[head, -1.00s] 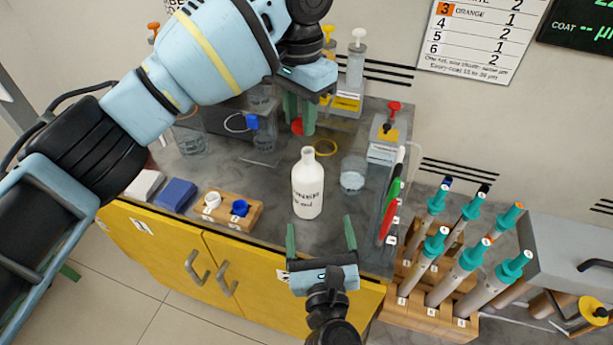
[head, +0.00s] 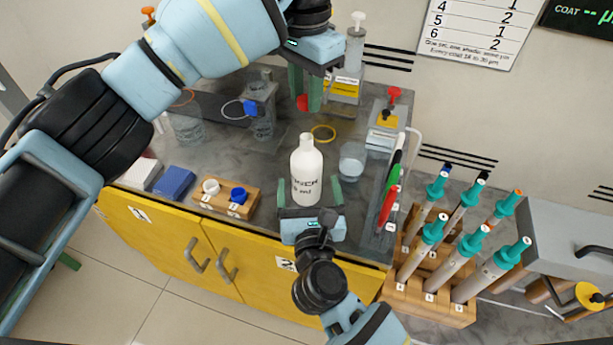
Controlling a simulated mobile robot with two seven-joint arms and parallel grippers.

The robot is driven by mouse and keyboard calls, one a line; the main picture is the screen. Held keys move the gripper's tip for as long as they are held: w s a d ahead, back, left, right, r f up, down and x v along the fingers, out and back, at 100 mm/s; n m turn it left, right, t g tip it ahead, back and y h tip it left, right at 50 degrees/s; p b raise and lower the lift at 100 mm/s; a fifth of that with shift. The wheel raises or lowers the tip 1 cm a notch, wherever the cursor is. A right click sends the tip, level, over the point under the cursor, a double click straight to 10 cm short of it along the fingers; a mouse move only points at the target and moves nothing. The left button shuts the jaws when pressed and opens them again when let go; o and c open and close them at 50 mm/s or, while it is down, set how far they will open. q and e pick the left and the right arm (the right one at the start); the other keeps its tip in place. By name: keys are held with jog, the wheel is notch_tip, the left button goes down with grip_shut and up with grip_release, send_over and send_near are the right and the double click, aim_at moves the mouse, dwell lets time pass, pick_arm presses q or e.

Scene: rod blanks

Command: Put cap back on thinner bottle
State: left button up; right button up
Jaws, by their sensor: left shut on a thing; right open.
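The thinner bottle (head: 306,178) is white, upright and uncapped on the grey bench, its label partly readable. My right gripper (head: 309,192) is open, with one green finger on either side of the bottle's lower body; I cannot tell whether they touch it. My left gripper (head: 309,95) is above and behind the bottle, apart from it, with its fingers pointing down. It is shut on a small red thing (head: 302,102), which looks like the cap and is partly hidden by the fingers.
A wooden block (head: 221,205) with a white and a blue cap stands to the left. A glass beaker (head: 352,163) is close to the bottle's right. A yellow ring (head: 323,133) lies behind. Pens stand at right, beside a rack (head: 430,308) of teal-topped rods.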

jog(key=w, duration=0.6)
jog(key=shift+w+a, duration=0.2)
jog(key=shift+w, duration=0.2)
jog(key=c, duration=1.5)
pick_arm(q)
send_over(305, 138)
jog(key=shift+f, duration=2.5)
jog(key=shift+f, duration=0.1)
jog(key=shift+f, duration=0.8)
jog(key=shift+f, duration=0.55)
